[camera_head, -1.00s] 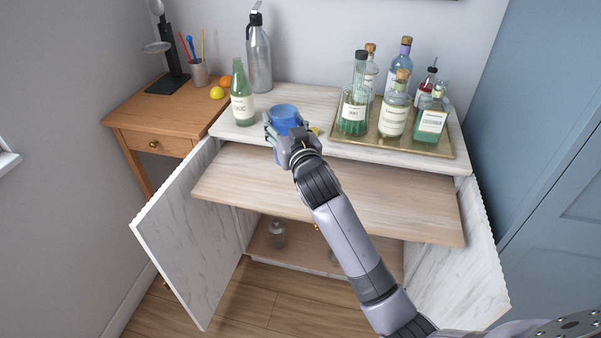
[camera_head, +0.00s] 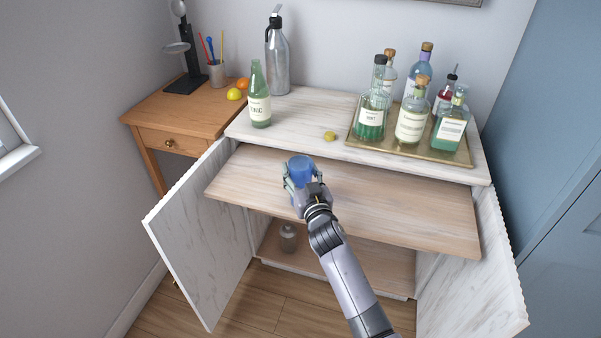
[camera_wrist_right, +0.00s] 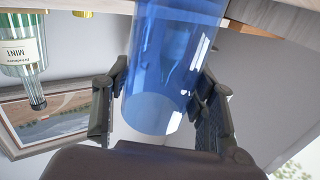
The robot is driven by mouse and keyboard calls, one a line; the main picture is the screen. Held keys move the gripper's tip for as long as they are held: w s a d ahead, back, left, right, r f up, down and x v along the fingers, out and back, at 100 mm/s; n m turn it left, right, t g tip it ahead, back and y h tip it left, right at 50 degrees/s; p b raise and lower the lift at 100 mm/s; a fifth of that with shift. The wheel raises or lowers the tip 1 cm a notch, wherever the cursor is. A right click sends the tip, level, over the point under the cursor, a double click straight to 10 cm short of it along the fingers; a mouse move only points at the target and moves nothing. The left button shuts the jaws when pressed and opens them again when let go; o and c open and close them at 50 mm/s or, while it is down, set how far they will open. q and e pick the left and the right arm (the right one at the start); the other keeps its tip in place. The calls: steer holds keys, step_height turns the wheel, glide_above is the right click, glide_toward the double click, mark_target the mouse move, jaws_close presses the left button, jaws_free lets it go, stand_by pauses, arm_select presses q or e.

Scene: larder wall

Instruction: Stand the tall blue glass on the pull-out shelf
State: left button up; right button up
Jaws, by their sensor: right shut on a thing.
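The tall blue glass (camera_head: 300,167) is between the fingers of my right gripper (camera_head: 301,184), which is shut on it. In the head view the glass shows over the left part of the pull-out shelf (camera_head: 400,205). I cannot tell whether its base touches the shelf. In the right wrist view the blue glass (camera_wrist_right: 170,75) stands between the two dark fingers of the right gripper (camera_wrist_right: 160,105). The pull-out shelf is pale wood, slid out below the marble top, and otherwise bare. My left gripper is not in view.
Two cabinet doors (camera_head: 200,235) hang open below. The shelf's right side is clear.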

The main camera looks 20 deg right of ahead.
steer(key=shift+f, duration=0.15)
steer(key=o, duration=1.4)
steer(key=shift+r, duration=0.25)
steer(key=shift+s+f, duration=0.1)
steer(key=shift+s, duration=0.3)
steer(key=s, duration=1.1)
steer(key=shift+s+a+b, duration=0.15)
steer(key=shift+b, duration=0.15)
